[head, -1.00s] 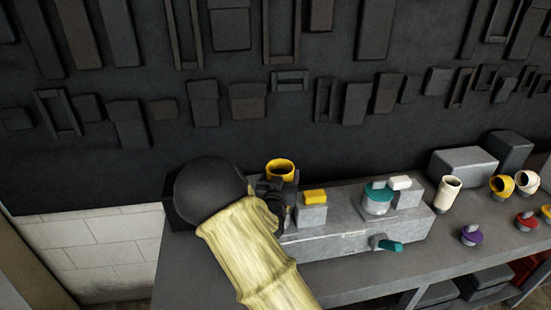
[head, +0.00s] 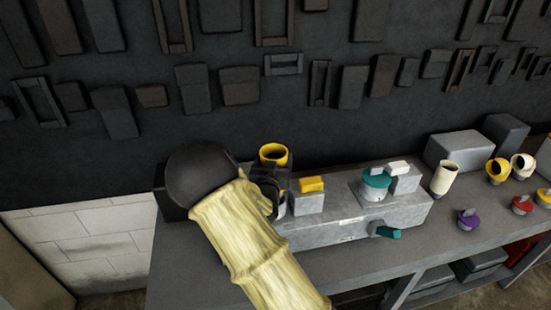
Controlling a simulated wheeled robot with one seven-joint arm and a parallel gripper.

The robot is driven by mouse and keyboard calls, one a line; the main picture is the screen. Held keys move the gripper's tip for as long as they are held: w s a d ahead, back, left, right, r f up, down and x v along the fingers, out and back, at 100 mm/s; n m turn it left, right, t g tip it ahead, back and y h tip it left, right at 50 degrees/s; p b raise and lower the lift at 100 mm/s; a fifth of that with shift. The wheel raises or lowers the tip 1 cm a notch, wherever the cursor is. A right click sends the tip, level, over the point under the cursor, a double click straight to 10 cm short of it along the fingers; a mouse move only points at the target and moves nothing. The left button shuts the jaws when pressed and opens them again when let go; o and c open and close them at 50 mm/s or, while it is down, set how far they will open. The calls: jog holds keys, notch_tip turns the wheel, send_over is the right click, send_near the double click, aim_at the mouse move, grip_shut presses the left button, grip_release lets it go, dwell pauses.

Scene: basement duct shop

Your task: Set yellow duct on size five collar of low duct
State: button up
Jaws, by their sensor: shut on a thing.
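The yellow duct (head: 273,154) shows its round open mouth upward, above the left end of the low duct (head: 345,225). My gripper (head: 270,178) is shut on the yellow duct; my dark wrist and pale sleeved arm hide most of it and the duct's lower part. The low duct is a long grey box on the bench. Its top bears a grey block with a yellow top (head: 311,185), a teal cap (head: 376,179) and a block with a white top (head: 398,167). The collar under the yellow duct is hidden, so I cannot tell whether they touch.
A teal piece (head: 386,232) sticks out of the low duct's front. To the right on the bench (head: 440,238) stand a cream tube (head: 444,178), a yellow elbow (head: 497,170), a purple-capped piece (head: 468,219) and grey boxes (head: 468,150). The bench front left is clear.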

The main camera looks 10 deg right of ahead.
notch_tip(320, 180, down, 3)
jog(key=shift+r+b, duration=0.1)
jog(key=shift+b, duration=0.55)
jog(key=shift+f+b, duration=0.35)
jog(key=shift+f, duration=0.4)
jog(key=shift+s+b, duration=0.1)
jog(key=shift+b, duration=0.45)
dwell(0.5)
jog(key=shift+f+b, duration=0.55)
jog(key=o, duration=1.1)
jog(key=shift+o, duration=0.2)
jog(key=b+v, duration=0.2)
jog(key=v, duration=0.9)
